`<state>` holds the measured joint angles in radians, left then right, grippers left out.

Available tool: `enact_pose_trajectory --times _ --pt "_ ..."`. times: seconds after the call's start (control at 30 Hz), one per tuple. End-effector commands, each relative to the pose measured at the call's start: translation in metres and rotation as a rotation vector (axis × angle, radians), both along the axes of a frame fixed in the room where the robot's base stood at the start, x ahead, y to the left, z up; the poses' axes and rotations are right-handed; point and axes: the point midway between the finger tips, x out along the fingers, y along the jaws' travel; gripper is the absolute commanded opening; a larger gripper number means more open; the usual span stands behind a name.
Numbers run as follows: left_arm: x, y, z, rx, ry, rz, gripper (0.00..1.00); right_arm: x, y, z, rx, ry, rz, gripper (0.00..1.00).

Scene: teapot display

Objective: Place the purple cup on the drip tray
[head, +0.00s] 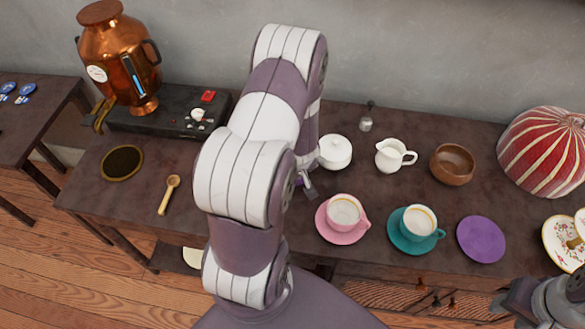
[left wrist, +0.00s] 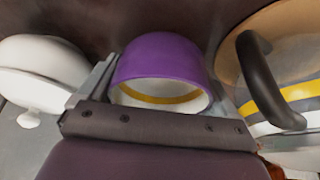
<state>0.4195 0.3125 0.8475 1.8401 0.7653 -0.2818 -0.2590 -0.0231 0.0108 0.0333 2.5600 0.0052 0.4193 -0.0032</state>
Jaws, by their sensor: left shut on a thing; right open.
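The purple cup (left wrist: 158,62) shows in the left wrist view, between the fingers of my left gripper (left wrist: 150,100). The gripper is shut on it, and the cup's white inside with a yellow band faces the camera. The drip tray appears to be the round dark disc with a brass rim (head: 122,162), empty, on the table in front of the copper urn (head: 122,55). My right gripper (head: 503,303) is open at the lower right.
A wooden scoop (head: 168,194) lies right of the disc. Pink (head: 345,213) and teal (head: 417,223) cups stand on saucers beside an empty purple saucer (head: 481,239).

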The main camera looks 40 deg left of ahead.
Motion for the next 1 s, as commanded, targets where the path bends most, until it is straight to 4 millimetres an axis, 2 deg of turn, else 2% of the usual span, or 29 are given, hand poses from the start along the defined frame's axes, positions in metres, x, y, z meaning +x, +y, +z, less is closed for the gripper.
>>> enact_pose_trajectory --times 0.1,0.13,0.17,0.37,0.47,0.8,1.0 --pt "0.0 0.0 -0.004 0.0 0.0 0.0 0.58 0.0 0.0 -0.003 0.0 0.0 0.0 0.43" --pt "0.0 0.0 -0.004 0.0 0.0 0.0 0.95 0.0 0.0 -0.003 0.0 0.0 0.0 0.43" --pt "0.0 0.0 -0.003 0.0 0.0 0.0 1.0 0.0 0.0 -0.002 0.0 0.0 0.0 0.43" --pt "0.0 0.0 -0.002 0.0 0.0 0.0 1.0 0.0 0.0 -0.002 0.0 0.0 0.0 0.43" --pt "-0.001 -0.002 0.008 -0.001 -0.001 0.001 1.0 0.0 0.0 0.004 0.0 0.0 0.0 0.43" --pt "-0.02 -0.028 0.09 0.0 -0.001 -0.001 1.0 0.0 0.0 0.041 0.0 0.0 0.0 0.43" --pt "-0.023 -0.041 0.114 -0.009 -0.005 -0.021 1.0 0.0 0.0 0.05 0.0 0.0 0.0 0.43"
